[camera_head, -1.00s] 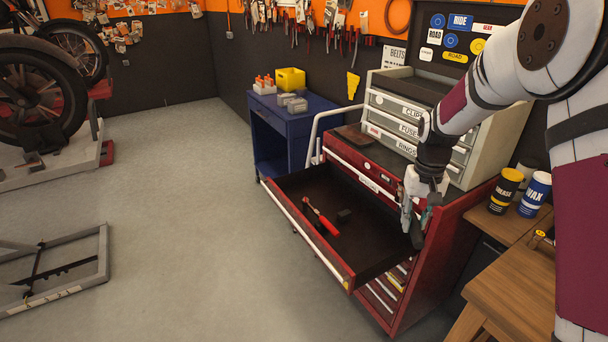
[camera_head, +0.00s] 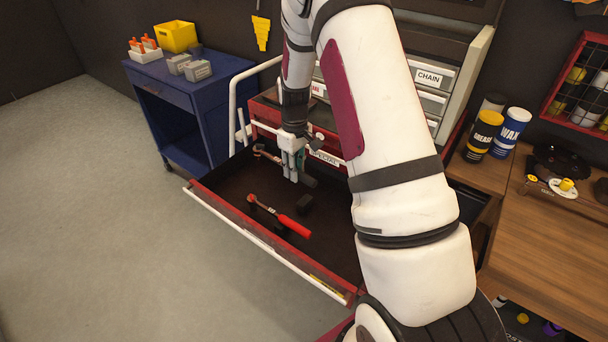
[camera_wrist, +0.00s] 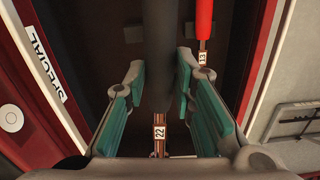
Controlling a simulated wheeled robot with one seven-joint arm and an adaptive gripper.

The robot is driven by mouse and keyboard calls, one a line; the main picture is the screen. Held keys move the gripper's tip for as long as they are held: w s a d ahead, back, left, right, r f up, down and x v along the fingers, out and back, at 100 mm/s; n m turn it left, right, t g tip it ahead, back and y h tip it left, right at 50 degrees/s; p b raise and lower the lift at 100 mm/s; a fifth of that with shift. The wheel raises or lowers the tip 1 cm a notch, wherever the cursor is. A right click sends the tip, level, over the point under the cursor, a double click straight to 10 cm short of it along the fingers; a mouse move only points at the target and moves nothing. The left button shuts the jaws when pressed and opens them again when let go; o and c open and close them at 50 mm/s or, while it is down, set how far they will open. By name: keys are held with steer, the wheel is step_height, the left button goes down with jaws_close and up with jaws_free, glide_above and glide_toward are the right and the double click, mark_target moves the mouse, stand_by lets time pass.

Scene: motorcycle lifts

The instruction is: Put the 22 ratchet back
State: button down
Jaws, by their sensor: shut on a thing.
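The 22 ratchet (camera_wrist: 158,134) has a dark handle and a small tag reading 22. It lies between the teal finger pads of my gripper (camera_wrist: 161,85) in the wrist view. In the head view my gripper (camera_head: 291,175) points down inside the open drawer (camera_head: 220,186), near its back, shut on this ratchet, whose head end (camera_head: 263,152) shows to the left. A red-handled ratchet (camera_head: 290,224), tagged 13 in the wrist view (camera_wrist: 203,52), lies in the drawer in front of my gripper. I cannot tell whether the held ratchet touches the drawer floor.
A small dark block (camera_head: 305,203) sits in the drawer between my gripper and the red-handled ratchet. The SPECIAL label (camera_head: 324,158) is on the red cabinet front behind. A blue cart (camera_head: 185,110) stands left; a wooden bench (camera_head: 540,225) with cans stands right.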

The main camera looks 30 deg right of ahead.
steer(key=shift+n, duration=0.5)
steer(key=shift+s+d+f+b, duration=0.3)
steer(key=shift+d+f+b, duration=0.4)
steer(key=shift+f, duration=1.35)
steer(key=shift+s+d+f+b, duration=0.45)
steer(key=shift+d+f, duration=0.35)
steer(key=shift+f, duration=1.2)
steer(key=shift+s+d+f+b, duration=0.2)
steer(key=shift+d+f+b, duration=0.5)
steer(key=shift+f, duration=1.35)
steer(key=shift+d+f, duration=0.1)
steer(key=shift+f, duration=0.35)
steer(key=c, duration=1.3)
jaws_free()
step_height(320, 180, up, 12)
